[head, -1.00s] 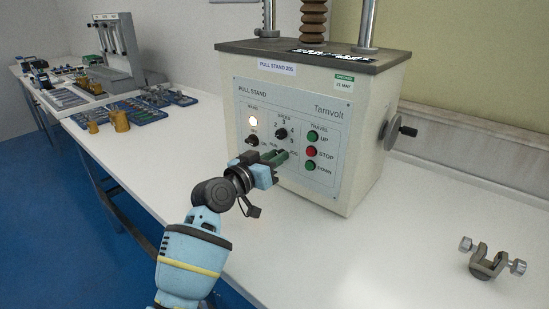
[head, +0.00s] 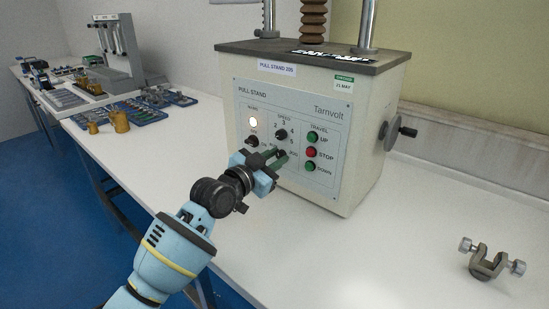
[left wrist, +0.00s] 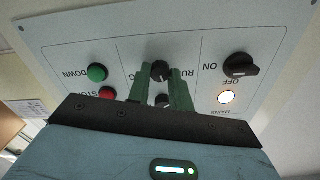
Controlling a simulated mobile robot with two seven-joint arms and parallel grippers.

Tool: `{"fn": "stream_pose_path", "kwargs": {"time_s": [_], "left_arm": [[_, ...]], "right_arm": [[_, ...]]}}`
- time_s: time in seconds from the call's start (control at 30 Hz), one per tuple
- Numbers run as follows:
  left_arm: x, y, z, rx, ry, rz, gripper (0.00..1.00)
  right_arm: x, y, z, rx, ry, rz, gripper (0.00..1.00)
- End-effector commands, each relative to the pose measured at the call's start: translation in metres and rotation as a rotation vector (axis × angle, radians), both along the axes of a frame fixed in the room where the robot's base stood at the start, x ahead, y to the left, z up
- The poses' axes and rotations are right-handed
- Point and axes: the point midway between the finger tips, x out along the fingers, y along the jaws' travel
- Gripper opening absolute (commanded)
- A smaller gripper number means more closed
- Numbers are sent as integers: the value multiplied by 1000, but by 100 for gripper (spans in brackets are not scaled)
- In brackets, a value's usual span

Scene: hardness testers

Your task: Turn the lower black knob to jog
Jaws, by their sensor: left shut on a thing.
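The lower black knob (left wrist: 160,70) sits on the panel of the pull stand (head: 293,130), between the RUN and JOG labels. My left gripper (head: 277,158) is at the panel with its green fingers on either side of this knob. In the left wrist view the gripper (left wrist: 159,84) is shut on the knob. The fingers mostly hide the knob in the head view, and I cannot tell which label it points to. The black speed knob (head: 281,134) is just above the fingers. My right gripper is not in view.
Green UP (head: 313,137), red STOP (head: 311,152) and green DOWN (head: 310,166) buttons are right of the fingers. The mains switch (head: 252,141) is left, below a lit lamp (head: 253,122). A metal clamp (head: 490,262) lies at right. The bench front is clear.

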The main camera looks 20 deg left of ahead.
Motion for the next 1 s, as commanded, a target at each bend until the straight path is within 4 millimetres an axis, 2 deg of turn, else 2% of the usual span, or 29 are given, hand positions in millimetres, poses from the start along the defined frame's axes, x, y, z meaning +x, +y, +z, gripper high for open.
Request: {"fn": "stream_pose_path", "kwargs": {"time_s": [0.27,0.6,1.0], "left_arm": [[0,1,1,254,-88,0,0],[0,0,3,556,-200,0,0],[0,-1,2,857,-311,-1,0]], "right_arm": [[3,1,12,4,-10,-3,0],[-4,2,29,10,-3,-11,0],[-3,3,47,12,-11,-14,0]]}}
